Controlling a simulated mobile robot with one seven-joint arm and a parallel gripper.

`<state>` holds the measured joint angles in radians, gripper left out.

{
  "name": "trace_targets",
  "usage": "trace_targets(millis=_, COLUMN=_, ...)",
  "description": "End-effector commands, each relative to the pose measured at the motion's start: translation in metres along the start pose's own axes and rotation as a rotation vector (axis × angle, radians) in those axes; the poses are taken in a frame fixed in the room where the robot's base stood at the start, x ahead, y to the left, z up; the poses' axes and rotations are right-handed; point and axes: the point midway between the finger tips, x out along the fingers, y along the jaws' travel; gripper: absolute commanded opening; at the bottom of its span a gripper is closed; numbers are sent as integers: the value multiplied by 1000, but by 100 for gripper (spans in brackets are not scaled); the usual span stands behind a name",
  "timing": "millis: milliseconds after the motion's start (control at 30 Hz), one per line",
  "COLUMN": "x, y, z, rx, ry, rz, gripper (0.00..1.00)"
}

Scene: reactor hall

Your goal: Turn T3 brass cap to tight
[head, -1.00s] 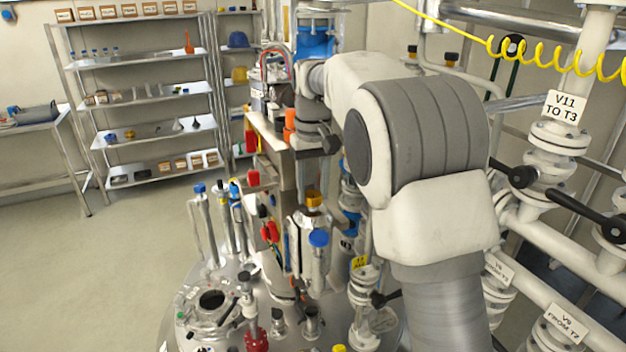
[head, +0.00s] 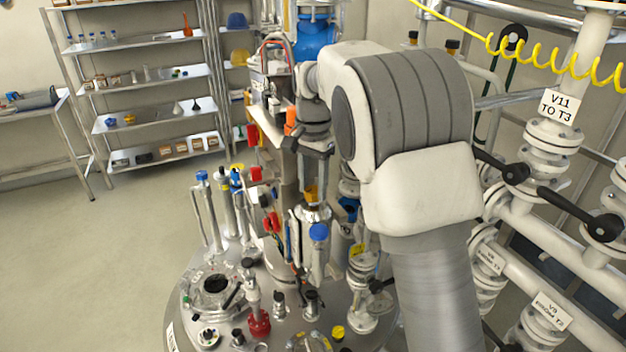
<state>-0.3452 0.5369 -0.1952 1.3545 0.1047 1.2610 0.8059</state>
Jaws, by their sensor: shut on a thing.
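The brass cap (head: 309,194) sits on top of an upright metal fitting on the round steel vessel lid (head: 222,333). My gripper (head: 314,184) points down from above, with its fingers at the cap's sides, shut on it. The fingers hide part of the cap. I cannot read any tight mark or the cap's turn angle from here.
Red-handled parts (head: 272,222) are just left. A yellow-tagged valve (head: 360,270) is to the right, and white pipes with black handles (head: 580,213) fill the right side. Floor at left is clear.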

Motion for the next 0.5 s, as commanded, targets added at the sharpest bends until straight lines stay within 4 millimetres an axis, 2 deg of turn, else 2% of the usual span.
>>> trace_targets(millis=200, x=-2, y=0, z=-1, rx=154, ry=3, rz=-2, gripper=0)
trace_targets(millis=500, x=-2, y=0, z=-1, rx=275, ry=3, rz=-2, gripper=0)
